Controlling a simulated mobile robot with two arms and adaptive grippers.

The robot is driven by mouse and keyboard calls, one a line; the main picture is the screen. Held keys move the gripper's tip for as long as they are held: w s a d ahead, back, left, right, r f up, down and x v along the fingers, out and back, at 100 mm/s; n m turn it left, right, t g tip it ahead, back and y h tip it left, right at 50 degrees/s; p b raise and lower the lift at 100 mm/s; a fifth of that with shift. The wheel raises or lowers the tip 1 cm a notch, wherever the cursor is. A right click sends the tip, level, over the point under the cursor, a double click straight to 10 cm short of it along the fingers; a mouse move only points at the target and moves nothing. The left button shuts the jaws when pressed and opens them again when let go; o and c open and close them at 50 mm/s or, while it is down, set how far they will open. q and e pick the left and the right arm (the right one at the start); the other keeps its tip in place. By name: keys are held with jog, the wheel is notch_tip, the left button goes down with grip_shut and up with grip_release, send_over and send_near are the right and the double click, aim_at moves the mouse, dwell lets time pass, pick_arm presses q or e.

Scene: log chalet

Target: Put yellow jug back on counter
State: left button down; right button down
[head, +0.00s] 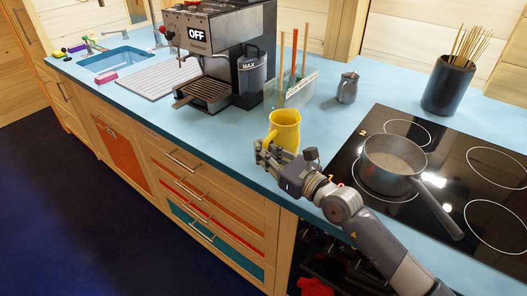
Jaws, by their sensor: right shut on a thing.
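The yellow jug (286,124) is upright at the front part of the blue counter (335,122), left of the stove. My right gripper (268,150) is at the jug's lower left side and is shut on it, with the arm coming in from the lower right. The fingers partly cover the jug's lower part. I cannot tell whether the jug's base touches the counter. My left gripper is not in view.
A coffee machine (222,48) stands left of the jug, and a clear holder with sticks (299,88) is behind it. A small metal pitcher (347,88) is behind right. A saucepan (393,160) sits on the black stove (470,172). Some counter between pitcher and jug is free.

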jog(key=shift+r, duration=0.15)
jog(key=shift+f, duration=0.2)
jog(key=c, duration=1.6)
grip_release()
jog(key=shift+c, duration=0.2)
jog(key=shift+r, duration=0.15)
jog(key=shift+s+d, duration=0.25)
jog(key=shift+s, duration=0.05)
jog(key=b+v, duration=0.1)
jog(key=v, duration=0.9)
jog(key=shift+s+d+b, duration=0.15)
jog(key=shift+b, duration=0.15)
jog(key=shift+s+d, duration=0.3)
jog(key=shift+s, duration=0.05)
